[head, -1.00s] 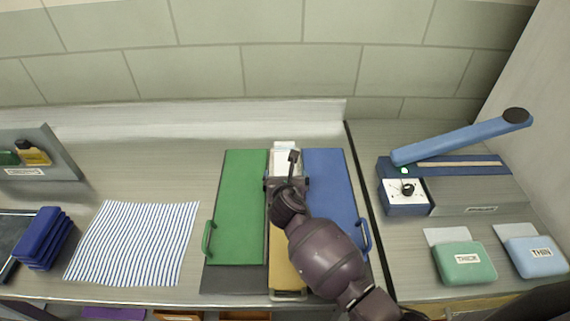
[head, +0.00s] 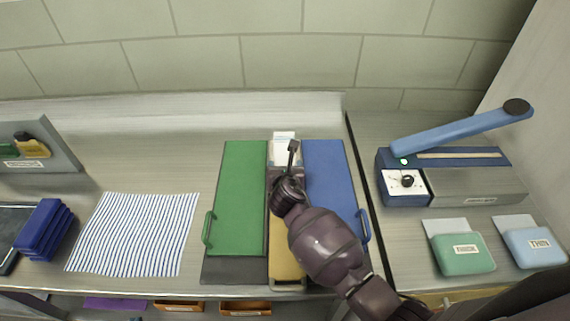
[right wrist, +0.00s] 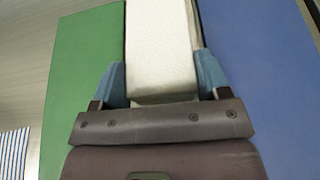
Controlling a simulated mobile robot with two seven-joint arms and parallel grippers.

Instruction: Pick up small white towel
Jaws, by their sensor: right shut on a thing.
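The small white towel (head: 284,149) shows in the head view just beyond my right gripper, in the gap between the green board and the blue board. In the right wrist view the white towel (right wrist: 161,45) runs up between the blue fingers. My right gripper (right wrist: 163,82) is shut on it, one finger on each side. In the head view my right gripper (head: 285,172) is seen from above, and my wrist hides its fingers and part of the towel. My left gripper is not in view.
The green board (head: 238,200) and blue board (head: 332,185) flank the right gripper closely. A striped cloth (head: 135,233) and blue stacked blocks (head: 45,228) lie left. A blue-armed device (head: 450,175) and green (head: 462,254) and light blue (head: 533,248) pouches stand right.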

